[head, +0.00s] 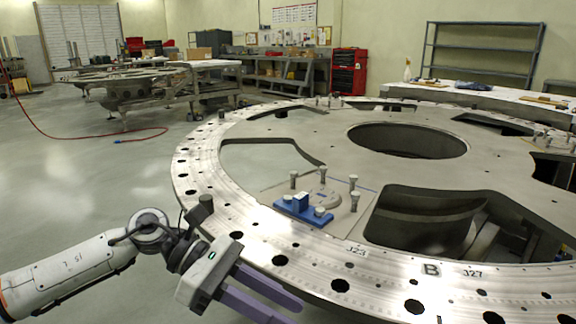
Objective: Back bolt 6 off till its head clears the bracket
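A blue bracket (303,216) with a raised block sits on the large metal turret plate (205,190), near the plate's front inner edge. Several pale grey bolts stand on and around it, including a tall bolt (354,200) at its right and another tall bolt (293,180) behind it. No bolt numbers are readable, so I cannot tell which is bolt 6. My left gripper (293,311) has two purple fingers held apart with nothing between them. It is at the bottom, in front of the bracket and apart from it. My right gripper is out of view.
The plate has large cutouts, a round central opening (408,141) and rim holes. More bolt groups stand on the plate's far and right sides. A workbench (480,97) stands behind. The floor at left is open, crossed by a red hose.

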